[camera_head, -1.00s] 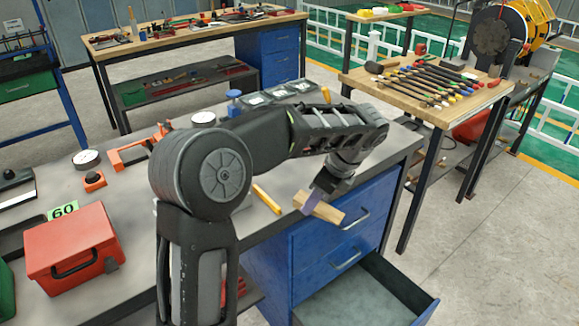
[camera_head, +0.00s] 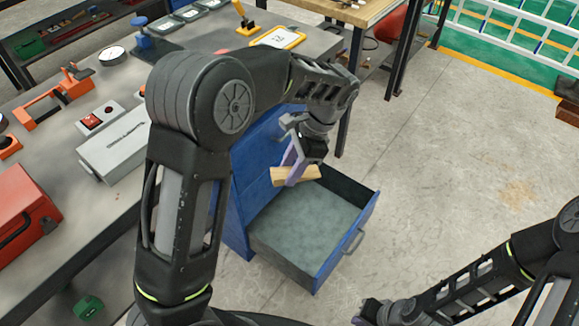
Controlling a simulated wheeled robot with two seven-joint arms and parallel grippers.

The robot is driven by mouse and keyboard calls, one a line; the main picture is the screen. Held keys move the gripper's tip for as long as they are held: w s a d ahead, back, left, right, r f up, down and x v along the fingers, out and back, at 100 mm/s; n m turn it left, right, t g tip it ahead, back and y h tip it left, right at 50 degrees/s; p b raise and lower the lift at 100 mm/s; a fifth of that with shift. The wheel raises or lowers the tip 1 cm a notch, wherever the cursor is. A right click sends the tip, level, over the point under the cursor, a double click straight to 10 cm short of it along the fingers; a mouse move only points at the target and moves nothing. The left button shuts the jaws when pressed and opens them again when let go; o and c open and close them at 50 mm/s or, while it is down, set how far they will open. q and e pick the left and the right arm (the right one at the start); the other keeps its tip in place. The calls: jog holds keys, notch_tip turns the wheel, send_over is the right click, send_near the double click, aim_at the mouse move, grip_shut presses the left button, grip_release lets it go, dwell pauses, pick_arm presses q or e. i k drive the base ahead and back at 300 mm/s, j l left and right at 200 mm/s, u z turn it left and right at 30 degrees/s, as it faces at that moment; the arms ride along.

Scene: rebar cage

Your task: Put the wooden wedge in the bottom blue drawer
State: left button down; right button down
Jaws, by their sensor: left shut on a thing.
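The wooden wedge (camera_head: 308,174) is a short light-brown block held by my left gripper (camera_head: 291,176). The gripper is shut on it, with its fingers pointing down. Wedge and gripper appear over the back part of the bottom blue drawer (camera_head: 313,226), which is pulled out and looks empty inside. How high the wedge is above the drawer floor I cannot tell. My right gripper (camera_head: 372,312) is at the bottom edge, low and apart from the drawer; its fingers are too small and cut off to read.
The blue cabinet (camera_head: 240,190) stands under the grey workbench (camera_head: 60,200). The bench holds a red box (camera_head: 22,215), a grey box (camera_head: 115,145) and a yellow-framed device (camera_head: 278,38). The concrete floor right of the drawer is clear.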

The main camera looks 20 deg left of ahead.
aim_at(306, 248)
jog(key=i+j+z, duration=0.15)
jog(key=z, duration=0.25)
jog(key=j+z, duration=0.35)
jog(key=i+j+z, duration=0.1)
jog(key=j+z, duration=0.15)
jog(key=z, duration=0.15)
